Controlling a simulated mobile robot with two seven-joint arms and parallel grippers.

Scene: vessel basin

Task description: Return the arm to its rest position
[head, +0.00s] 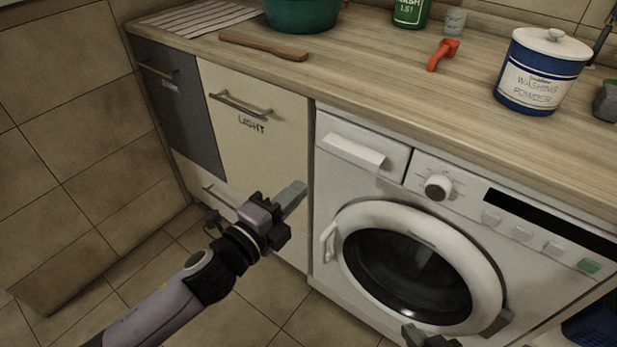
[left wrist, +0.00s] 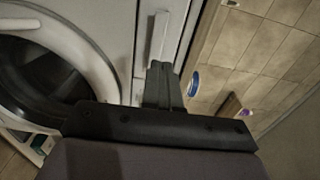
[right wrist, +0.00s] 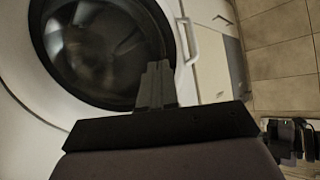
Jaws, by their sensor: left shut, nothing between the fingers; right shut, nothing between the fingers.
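My left gripper (head: 293,197) is in front of the lower cabinets, left of the washing machine, pointing up and right. Its fingers are together and empty; they also show in the left wrist view (left wrist: 162,86). My right gripper (head: 413,335) shows only in part at the bottom edge of the head view, low in front of the washing machine door. In the right wrist view its fingers (right wrist: 155,86) are together and empty, with the round door behind them.
The washing machine (head: 375,183) has its round door (head: 415,270) closed. The counter (head: 400,85) above holds a washing powder tin (head: 540,75), a red tool (head: 441,54), a wooden paddle (head: 262,46) and a green basin (head: 300,12). The light cabinet (head: 257,165) is shut. Tiled floor is free at left.

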